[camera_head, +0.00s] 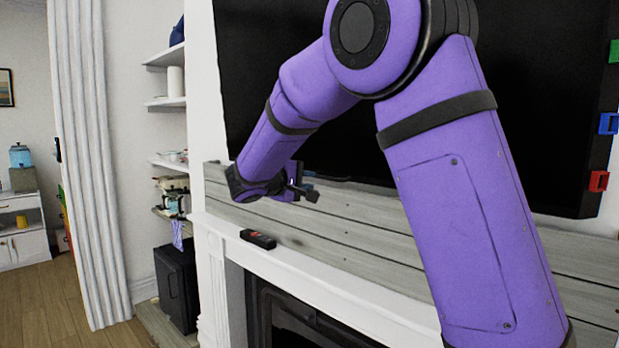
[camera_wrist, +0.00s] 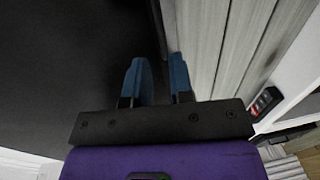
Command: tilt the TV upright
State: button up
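The TV (camera_head: 255,80) is a large black panel on the wall above the fireplace mantel. My arm hides much of its middle, and I cannot judge its lean clearly. My gripper (camera_head: 303,188) is at the TV's lower edge, left of its middle. In the wrist view, the two blue fingers of my gripper (camera_wrist: 160,78) stand apart. The left finger is in front of the TV's black face (camera_wrist: 70,60), the right one on the grey plank side, with the TV's edge running toward the gap. I cannot tell whether either finger touches it.
The white mantel (camera_head: 290,262) runs below the TV, with a small black and red object (camera_head: 258,239) on it. Grey planks (camera_head: 350,215) cover the wall behind. Shelves (camera_head: 168,102) and a curtain (camera_head: 88,150) stand left. Coloured blocks (camera_head: 608,123) line the TV's right side.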

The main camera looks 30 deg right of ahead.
aim_at(330, 178)
jog(key=x, duration=1)
jog(key=shift+w+d+r, duration=0.1)
jog(key=shift+w+d, duration=0.2)
grip_shut()
